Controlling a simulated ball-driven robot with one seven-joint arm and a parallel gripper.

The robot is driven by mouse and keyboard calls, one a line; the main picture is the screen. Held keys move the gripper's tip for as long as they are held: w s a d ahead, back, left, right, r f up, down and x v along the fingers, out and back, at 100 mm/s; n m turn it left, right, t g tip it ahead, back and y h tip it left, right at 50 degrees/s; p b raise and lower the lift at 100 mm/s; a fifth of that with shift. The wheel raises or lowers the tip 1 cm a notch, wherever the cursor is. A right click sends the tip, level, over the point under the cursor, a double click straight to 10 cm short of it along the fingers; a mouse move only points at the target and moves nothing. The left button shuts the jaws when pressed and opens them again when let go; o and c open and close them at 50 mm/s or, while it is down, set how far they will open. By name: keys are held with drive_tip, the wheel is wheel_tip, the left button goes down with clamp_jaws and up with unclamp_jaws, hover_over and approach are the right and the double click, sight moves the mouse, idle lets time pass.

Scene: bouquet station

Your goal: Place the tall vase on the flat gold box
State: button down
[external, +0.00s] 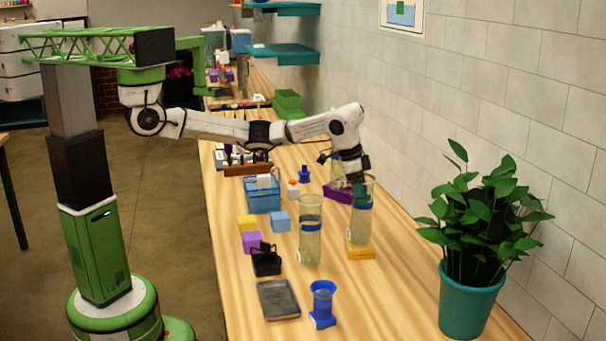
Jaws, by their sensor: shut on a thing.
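A tall clear vase (361,222) with a blue band is upright over the flat gold box (360,251), right of centre on the wooden table. Its base meets the top of the box in the picture; I cannot tell whether it rests there or hangs just above. My gripper (360,182) is shut on the vase at its upper part, reaching down from behind. The fingertips are partly hidden by the glass. A second tall clear vase (311,245) with a blue band stands on the table just left of the held one.
A blue cup (322,298) stands at the front, beside a dark tray (278,299). A black basket (266,262), coloured cubes (280,222) and a blue crate (263,199) are left. A purple box (338,194) is behind; a potted plant (473,295) stands right, near the wall.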

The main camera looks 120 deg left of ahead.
drive_tip(key=shift+f, duration=0.2)
unclamp_jaws()
idle(0.3)
drive_tip(key=b+v, duration=0.2)
drive_tip(key=v, duration=1)
drive_tip(key=shift+r, duration=0.15)
